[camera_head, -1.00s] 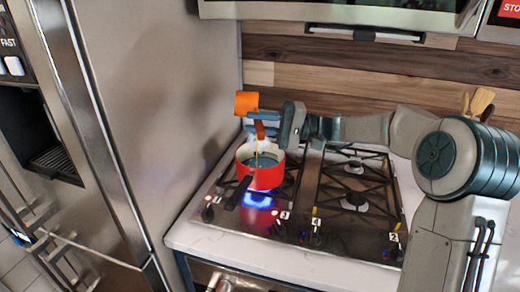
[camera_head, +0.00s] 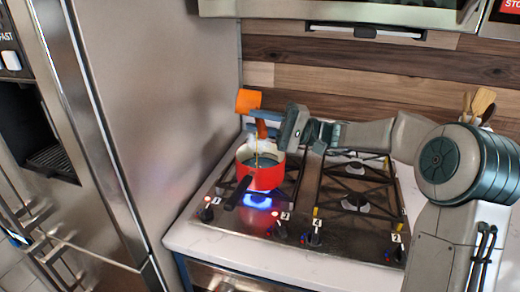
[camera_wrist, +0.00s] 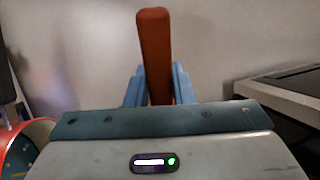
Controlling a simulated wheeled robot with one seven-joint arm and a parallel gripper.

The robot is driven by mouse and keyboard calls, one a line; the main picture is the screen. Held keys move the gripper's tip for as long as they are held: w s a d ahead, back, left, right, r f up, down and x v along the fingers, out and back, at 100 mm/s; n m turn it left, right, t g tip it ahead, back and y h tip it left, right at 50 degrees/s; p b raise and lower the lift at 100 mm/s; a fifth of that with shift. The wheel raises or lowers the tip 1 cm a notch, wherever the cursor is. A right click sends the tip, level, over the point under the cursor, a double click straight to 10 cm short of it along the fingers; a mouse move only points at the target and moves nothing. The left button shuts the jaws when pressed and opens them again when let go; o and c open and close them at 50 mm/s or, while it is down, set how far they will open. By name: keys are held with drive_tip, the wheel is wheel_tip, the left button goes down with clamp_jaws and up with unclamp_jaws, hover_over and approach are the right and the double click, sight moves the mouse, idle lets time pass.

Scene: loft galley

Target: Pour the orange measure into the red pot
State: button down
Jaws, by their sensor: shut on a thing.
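The orange measure (camera_head: 248,101) is tipped above the red pot, and a thin yellowish stream runs from it down into the pot. My gripper (camera_head: 265,122) is shut on the measure's handle. In the wrist view the orange-brown handle (camera_wrist: 154,52) stands between the blue fingers (camera_wrist: 155,86). The red pot (camera_head: 262,177) sits on the left front burner over a blue flame, its dark handle pointing to the front left. Dark liquid shows inside it. Part of the pot's red rim shows at the lower left of the wrist view (camera_wrist: 40,127). The inside of the measure is hidden.
The stove (camera_head: 330,222) has black grates and numbered front knobs; its right burners are empty. A steel fridge (camera_head: 150,120) stands close on the left. A wooden wall is behind, and wooden utensils (camera_head: 480,103) stand at the back right. A hood overhangs the top.

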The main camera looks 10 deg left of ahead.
drive_tip(key=shift+w+d+f+y+b, duration=0.1)
drive_tip(key=shift+d+y+b, duration=0.25)
drive_tip(key=shift+y+b, duration=0.85)
idle(0.6)
